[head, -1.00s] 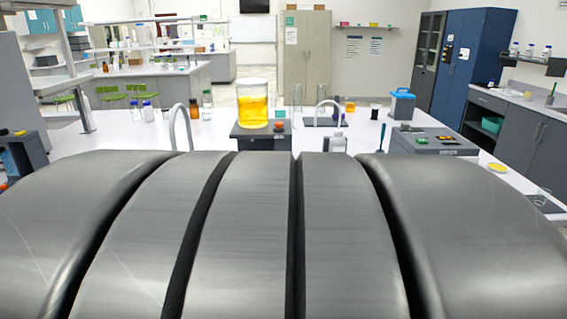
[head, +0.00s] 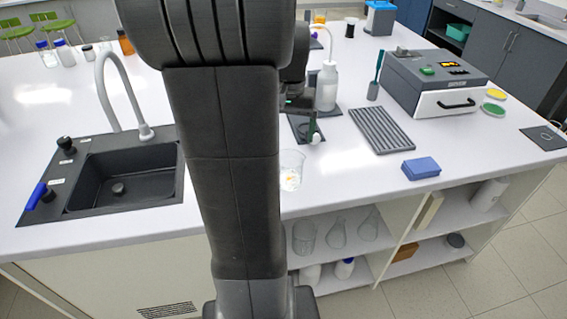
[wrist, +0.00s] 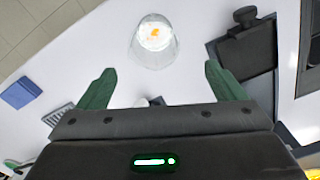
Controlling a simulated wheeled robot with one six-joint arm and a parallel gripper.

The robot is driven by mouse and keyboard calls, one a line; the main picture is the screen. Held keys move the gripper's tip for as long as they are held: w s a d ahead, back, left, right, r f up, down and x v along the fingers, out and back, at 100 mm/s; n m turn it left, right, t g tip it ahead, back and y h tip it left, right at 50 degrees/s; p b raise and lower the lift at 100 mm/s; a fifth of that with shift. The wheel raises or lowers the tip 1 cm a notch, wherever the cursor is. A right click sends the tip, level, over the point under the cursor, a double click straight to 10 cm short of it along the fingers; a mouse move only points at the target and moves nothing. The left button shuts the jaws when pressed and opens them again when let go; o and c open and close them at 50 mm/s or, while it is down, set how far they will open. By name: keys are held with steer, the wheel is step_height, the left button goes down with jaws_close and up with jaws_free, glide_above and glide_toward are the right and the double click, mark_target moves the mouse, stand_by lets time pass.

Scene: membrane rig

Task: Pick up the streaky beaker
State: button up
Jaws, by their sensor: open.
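A clear glass beaker (head: 291,168) with white and orange marks stands near the front edge of the white bench, just right of my arm in the head view. It also shows in the wrist view (wrist: 154,42), at the top centre, beyond and between my fingertips. My gripper (wrist: 163,82) is open, with its two green fingers spread and nothing between them. In the head view my gripper (head: 311,122) is partly hidden and sits behind the beaker, apart from it.
A black sink (head: 120,175) with a tap lies left. A wash bottle (head: 327,88), a ridged grey rack (head: 381,130), a blue box (head: 421,168) and a grey instrument (head: 435,82) stand right. Shelves below hold another beaker (head: 304,238) and flasks. Bench between sink and beaker is partly hidden.

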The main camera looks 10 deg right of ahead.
steer(key=shift+s+d+f+p, duration=0.1)
steer(key=shift+s+f+p, duration=0.05)
steer(key=shift+f, duration=2.95)
steer(key=shift+s+d+f+p, duration=0.1)
steer(key=shift+f+p, duration=0.05)
steer(key=shift+f, duration=2.9)
steer(key=shift+c, duration=0.2)
steer(key=c, duration=1.1)
